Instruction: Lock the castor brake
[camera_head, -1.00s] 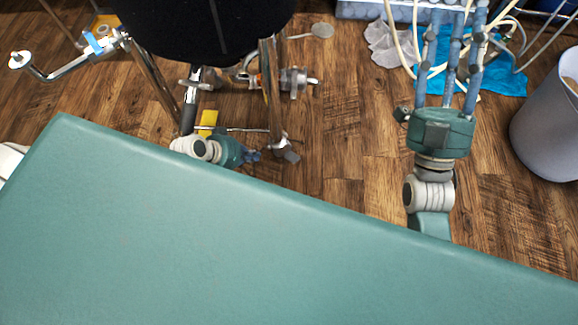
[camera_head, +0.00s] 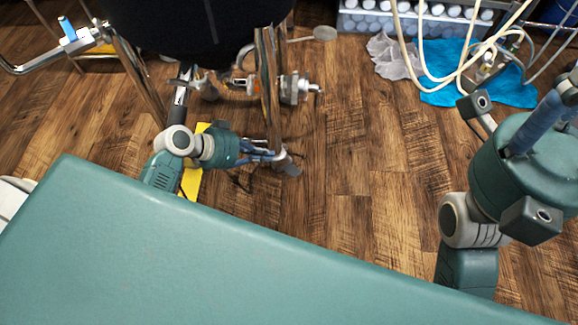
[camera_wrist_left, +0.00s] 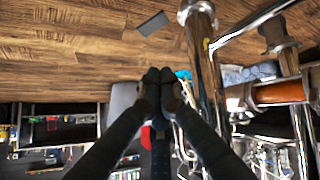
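A chrome leg (camera_head: 268,85) comes down from under a black rounded body (camera_head: 210,25) and ends at the floor in a small grey foot piece (camera_head: 287,163). I cannot make out a castor wheel or brake lever clearly. My left gripper (camera_head: 272,155) is low, beside this foot piece; whether it touches cannot be told. In the left wrist view its dark fingers (camera_wrist_left: 159,77) meet at the tips, with nothing visible between them. A chrome post (camera_wrist_left: 205,65) with a collar stands just right of them there. My right gripper (camera_head: 540,165) is at the right edge, its fingertips out of view.
A green padded surface (camera_head: 250,260) fills the foreground. Yellow material (camera_head: 192,180) lies under my left arm. Hoses (camera_head: 465,70), a blue cloth (camera_head: 445,92) and a grey cloth (camera_head: 393,55) lie behind. Wooden floor (camera_head: 350,170) is open right of the leg.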

